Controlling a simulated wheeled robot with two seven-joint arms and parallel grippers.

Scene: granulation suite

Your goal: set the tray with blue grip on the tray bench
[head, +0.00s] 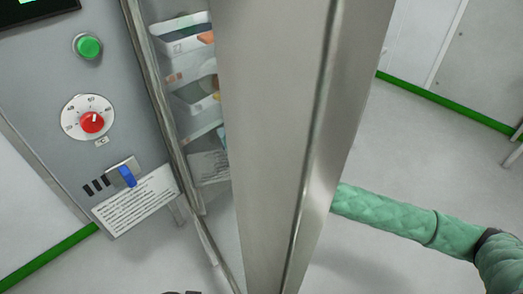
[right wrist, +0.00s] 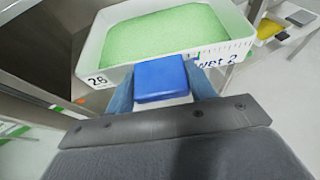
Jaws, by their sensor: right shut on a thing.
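In the right wrist view, the tray with blue grip (right wrist: 104,55) is a white tray holding green granules, marked "26" and "wet 2". Its blue grip (right wrist: 160,78) is between the bluish fingers of my right gripper (right wrist: 161,88), which is shut on it. In the head view my right arm comes in from the right in a green sleeve and passes behind an open steel door, which hides the gripper and tray. I cannot make out the tray bench for certain.
The steel door (head: 270,130) stands open across the head view. Left of it, a cabinet shows white trays (head: 183,42) on its racks and a control panel (head: 60,75). Floor (head: 420,140) is clear at right. A yellow item (right wrist: 268,29) lies beyond the tray.

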